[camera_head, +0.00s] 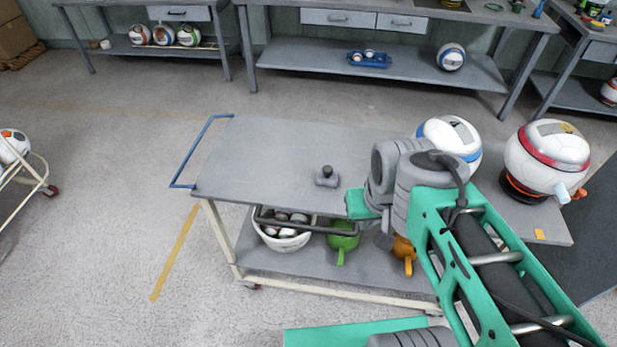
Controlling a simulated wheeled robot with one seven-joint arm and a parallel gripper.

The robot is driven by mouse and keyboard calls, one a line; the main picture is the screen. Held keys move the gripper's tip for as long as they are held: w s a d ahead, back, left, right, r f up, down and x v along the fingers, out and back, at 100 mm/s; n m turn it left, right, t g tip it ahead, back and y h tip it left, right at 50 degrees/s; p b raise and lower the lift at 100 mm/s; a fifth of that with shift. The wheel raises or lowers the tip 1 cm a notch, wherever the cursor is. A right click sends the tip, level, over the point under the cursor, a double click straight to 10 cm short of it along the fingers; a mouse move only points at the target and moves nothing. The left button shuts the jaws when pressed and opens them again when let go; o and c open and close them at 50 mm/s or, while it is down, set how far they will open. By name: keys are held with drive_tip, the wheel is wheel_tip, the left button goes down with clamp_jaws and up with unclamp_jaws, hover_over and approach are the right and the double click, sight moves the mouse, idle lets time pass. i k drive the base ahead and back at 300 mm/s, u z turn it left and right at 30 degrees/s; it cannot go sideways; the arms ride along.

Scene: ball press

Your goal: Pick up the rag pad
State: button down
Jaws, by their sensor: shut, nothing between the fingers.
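A small grey block with a dark round knob on top (327,177) lies on the grey top of the cart (265,150). It looks like the rag pad, but it is too small to be sure. My arm reaches in from the lower right. Its grey joints and green links stand over the cart's front edge, just right of the small block and apart from it. My gripper and its fingertips cannot be made out; the arm's end is hidden.
A white-and-blue ball (461,133) and a white-and-red ball machine (547,157) stand at the cart's right. A blue handle (199,150) rises at its left. Below are a white bucket (281,243), green (343,238) and orange containers (404,250). The cart's left top is clear.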

sight(326, 177)
drive_tip(key=u, duration=0.35)
drive_tip(key=i, duration=0.7)
drive_tip(key=z, duration=0.3)
drive_tip(key=k, duration=1)
drive_tip(key=u, duration=0.95)
drive_tip(key=i, duration=0.8)
drive_tip(key=z, duration=1.9)
